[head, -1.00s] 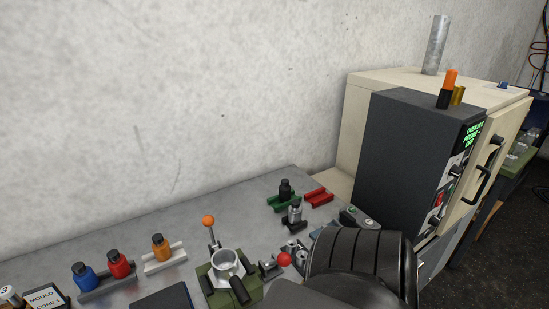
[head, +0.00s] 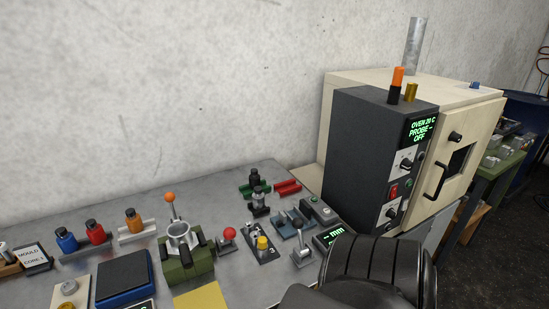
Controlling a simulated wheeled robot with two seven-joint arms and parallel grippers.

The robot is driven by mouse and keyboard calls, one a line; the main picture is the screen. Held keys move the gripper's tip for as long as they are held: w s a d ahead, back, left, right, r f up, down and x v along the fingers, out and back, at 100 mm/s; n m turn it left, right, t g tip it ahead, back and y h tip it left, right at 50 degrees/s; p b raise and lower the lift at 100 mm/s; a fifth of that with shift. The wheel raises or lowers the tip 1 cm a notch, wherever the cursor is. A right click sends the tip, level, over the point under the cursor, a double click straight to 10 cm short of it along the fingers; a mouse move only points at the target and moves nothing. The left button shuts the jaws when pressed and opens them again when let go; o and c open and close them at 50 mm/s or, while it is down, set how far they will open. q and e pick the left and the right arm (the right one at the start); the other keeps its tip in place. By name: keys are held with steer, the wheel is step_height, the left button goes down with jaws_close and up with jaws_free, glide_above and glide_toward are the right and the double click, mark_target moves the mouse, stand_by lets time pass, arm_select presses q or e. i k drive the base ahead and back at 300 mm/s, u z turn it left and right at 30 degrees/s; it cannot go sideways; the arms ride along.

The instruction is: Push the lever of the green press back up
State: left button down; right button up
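The green press (head: 187,268) stands on the bench at lower centre in the head view. It has a silver cup (head: 181,236) on top with dark blocks around it. A silver rod with an orange knob (head: 170,197) rises nearly upright behind the cup. A red knob (head: 229,232) sits on a low grey fixture just right of the press. I cannot tell for sure which knob belongs to the press's lever. A large dark rounded link of my arm fills the bottom right. Neither of my grippers shows.
A dark blue pad (head: 123,276) lies left of the press and a yellow sheet (head: 201,297) in front. A plate with a yellow knob (head: 262,243) and a grey lever (head: 300,252) stand to the right. Blue, red and orange bottles stand at left. The oven (head: 375,155) stands at right.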

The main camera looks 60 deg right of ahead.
mark_target(229, 233)
steer(key=k, duration=1.65)
steer(key=z, duration=1.7)
steer(key=i, duration=1)
steer(key=z, duration=0.05)
